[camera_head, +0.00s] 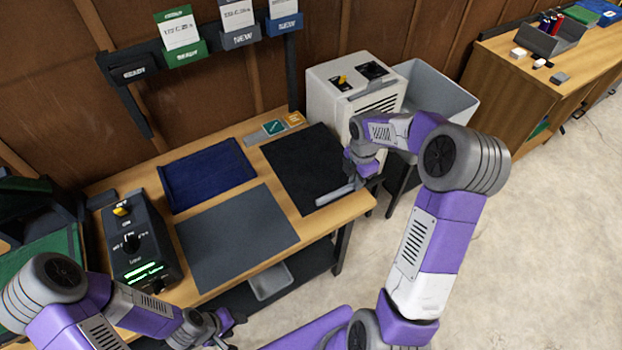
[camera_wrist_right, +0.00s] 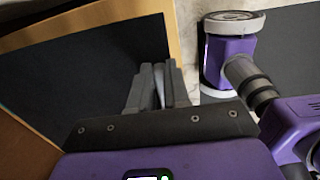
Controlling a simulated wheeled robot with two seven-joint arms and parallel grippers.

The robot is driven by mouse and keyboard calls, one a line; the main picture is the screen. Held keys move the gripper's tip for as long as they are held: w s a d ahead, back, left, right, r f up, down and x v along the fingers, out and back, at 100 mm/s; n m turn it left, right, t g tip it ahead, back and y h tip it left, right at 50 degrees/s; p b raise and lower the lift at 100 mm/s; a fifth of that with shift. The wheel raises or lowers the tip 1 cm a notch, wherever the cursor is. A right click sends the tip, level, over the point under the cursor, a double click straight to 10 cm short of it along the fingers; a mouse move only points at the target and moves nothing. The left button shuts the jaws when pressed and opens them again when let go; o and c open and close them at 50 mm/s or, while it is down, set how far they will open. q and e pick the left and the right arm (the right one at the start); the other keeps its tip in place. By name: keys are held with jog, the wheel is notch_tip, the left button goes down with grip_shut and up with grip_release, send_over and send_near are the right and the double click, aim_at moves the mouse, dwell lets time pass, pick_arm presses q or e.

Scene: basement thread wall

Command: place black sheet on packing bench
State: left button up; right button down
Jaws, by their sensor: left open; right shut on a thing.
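The black sheet (camera_head: 300,168) lies flat on the right end of the wooden packing bench (camera_head: 352,207), in front of the white machine. My right gripper (camera_head: 338,194) is at the sheet's right front edge, its fingers low over the bench top. In the right wrist view the black sheet (camera_wrist_right: 85,70) fills the left, and my right gripper's fingers (camera_wrist_right: 158,85) are close together at its edge. My left gripper (camera_head: 232,328) is open and empty, low in front of the bench.
A blue sheet (camera_head: 208,174) and a grey sheet (camera_head: 237,236) lie left of the black one. A control box (camera_head: 138,243) stands at the bench's left. The white machine (camera_head: 352,88) and a grey bin (camera_head: 437,92) stand behind right. Open floor (camera_head: 540,220) lies to the right.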

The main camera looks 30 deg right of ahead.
aim_at(352, 205)
jog(key=shift+d+f, duration=0.15)
jog(key=shift+f, duration=0.15)
notch_tip(352, 205, down, 10)
jog(key=shift+r+b, duration=0.25)
jog(key=shift+b, duration=0.9)
jog(key=shift+r, duration=0.1)
jog(key=c, duration=1.5)
grip_release()
jog(key=shift+c, duration=0.2)
jog(key=o, duration=0.4)
jog(key=shift+o, duration=0.2)
